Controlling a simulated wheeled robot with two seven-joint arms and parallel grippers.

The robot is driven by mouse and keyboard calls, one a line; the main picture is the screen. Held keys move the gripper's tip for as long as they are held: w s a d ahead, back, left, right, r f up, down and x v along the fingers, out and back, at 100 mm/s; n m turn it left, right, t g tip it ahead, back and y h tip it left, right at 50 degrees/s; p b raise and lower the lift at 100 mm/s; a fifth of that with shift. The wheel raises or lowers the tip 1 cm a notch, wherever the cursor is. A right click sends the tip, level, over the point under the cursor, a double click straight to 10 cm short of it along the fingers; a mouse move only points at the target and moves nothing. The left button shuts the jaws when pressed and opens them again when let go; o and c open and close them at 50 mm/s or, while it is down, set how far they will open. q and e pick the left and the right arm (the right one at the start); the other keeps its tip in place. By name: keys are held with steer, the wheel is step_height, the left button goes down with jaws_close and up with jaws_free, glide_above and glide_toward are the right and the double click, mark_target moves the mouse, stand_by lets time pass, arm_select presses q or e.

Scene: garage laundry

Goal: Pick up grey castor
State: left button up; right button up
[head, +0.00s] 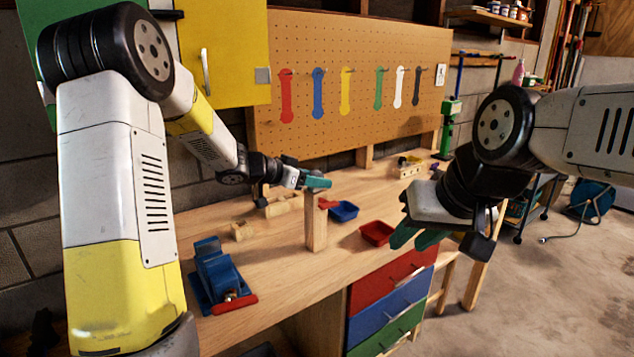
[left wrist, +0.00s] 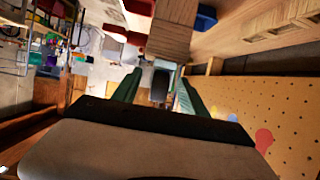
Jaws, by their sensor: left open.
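I cannot make out a grey castor for certain in either view. My left gripper (head: 318,183) is above the back of the workbench (head: 282,268), near the top of the wooden post (head: 316,225). In the left wrist view its green fingers (left wrist: 160,90) are apart. A small dark, blocky shape (left wrist: 162,80) shows in the gap between them; I cannot tell what it is or how far off. My right gripper (head: 416,239) hangs over the bench's right front, its green fingers apart with nothing seen between them.
A blue bin (head: 343,212) and a red bin (head: 376,234) stand right of the post. A blue vise (head: 222,277) is at the front left. Small wooden pieces (head: 243,231) lie behind it. The pegboard (head: 345,120) with coloured tools closes off the back.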

arm_select(q)
steer(key=x, duration=0.3)
steer(key=shift+d+f, duration=0.1)
steer(key=shift+d, duration=0.05)
jaws_close()
